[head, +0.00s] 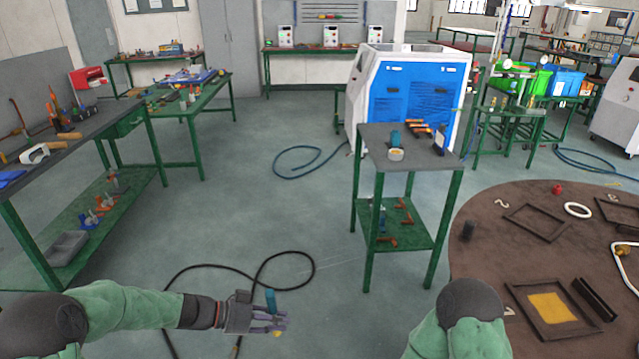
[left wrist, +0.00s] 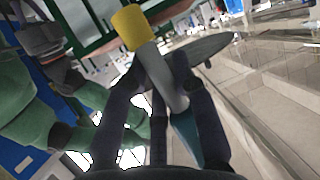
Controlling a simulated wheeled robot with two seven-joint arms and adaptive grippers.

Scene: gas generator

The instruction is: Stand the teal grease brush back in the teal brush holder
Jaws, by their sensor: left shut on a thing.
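My left gripper (head: 276,320) is shut on the teal grease brush (head: 270,298), low over the floor at the bottom of the head view. The brush's teal end sticks up above the fingers, and a yellow part shows below them. In the left wrist view the brush (left wrist: 172,90) lies between the fingers, with its yellow end (left wrist: 131,27) outward and its teal end toward the palm. A small teal upright thing (head: 394,139), apparently the teal brush holder, stands on the grey-topped stand, far from the gripper. My right gripper is out of view.
The green-legged stand (head: 377,157) also bears a pale roll (head: 396,155), black-and-orange tools (head: 418,126) and a dark blue item (head: 440,140). A round brown table (head: 490,225) is at right. A black cable (head: 225,268) lies on the floor. Floor between is open.

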